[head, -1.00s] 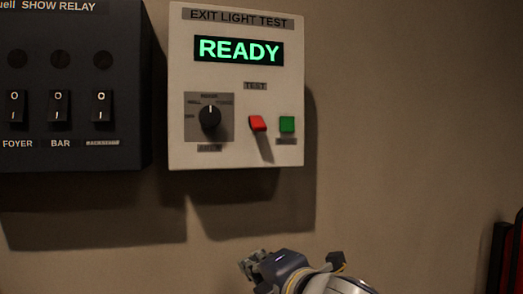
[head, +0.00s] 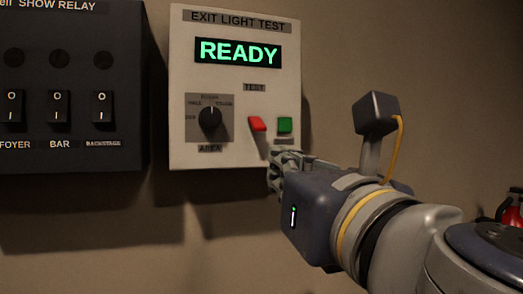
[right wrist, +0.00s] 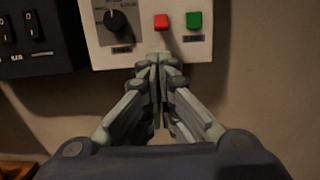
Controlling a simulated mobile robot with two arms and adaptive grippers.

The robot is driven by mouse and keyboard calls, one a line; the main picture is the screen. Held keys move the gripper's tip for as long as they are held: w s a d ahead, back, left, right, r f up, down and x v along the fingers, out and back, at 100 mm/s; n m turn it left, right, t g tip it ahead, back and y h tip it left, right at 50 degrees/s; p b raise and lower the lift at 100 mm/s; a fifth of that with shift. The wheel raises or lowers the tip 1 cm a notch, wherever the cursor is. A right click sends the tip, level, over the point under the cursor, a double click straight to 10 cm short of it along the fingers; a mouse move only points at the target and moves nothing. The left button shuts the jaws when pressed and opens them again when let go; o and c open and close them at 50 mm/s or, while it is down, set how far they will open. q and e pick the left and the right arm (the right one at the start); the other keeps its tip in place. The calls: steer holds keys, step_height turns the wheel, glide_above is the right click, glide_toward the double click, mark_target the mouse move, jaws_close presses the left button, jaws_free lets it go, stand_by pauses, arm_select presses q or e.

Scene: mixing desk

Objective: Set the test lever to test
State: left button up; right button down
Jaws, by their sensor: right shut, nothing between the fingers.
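The exit light test box (head: 185,75) is a pale wall panel with a lit green READY display (head: 238,52). Its test lever (head: 257,124) has a red tip and sits under the TEST label; it also shows in the right wrist view (right wrist: 161,22). A green button (head: 285,125) is to its right, and a black rotary knob (head: 210,118) is to its left. My right gripper (head: 276,160) is shut and empty, just below the lever at the box's lower edge. In the right wrist view its fingertips (right wrist: 158,62) meet below the red tip, apart from it. My left gripper is not in view.
A dark show relay box (head: 75,140) with several rocker switches hangs on the wall at the left. A red object (head: 510,208) stands at the far right edge. The wall right of the test box is bare.

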mark_target(258, 125)
steer(key=shift+d, duration=0.1)
steer(key=shift+r, duration=0.1)
steer(key=p+x, duration=0.4)
steer(key=x, duration=0.5)
steer(key=shift+s+r, duration=0.1)
steer(key=shift+r, duration=0.05)
steer(key=shift+w+p, duration=0.3)
steer(key=shift+w, duration=0.25)
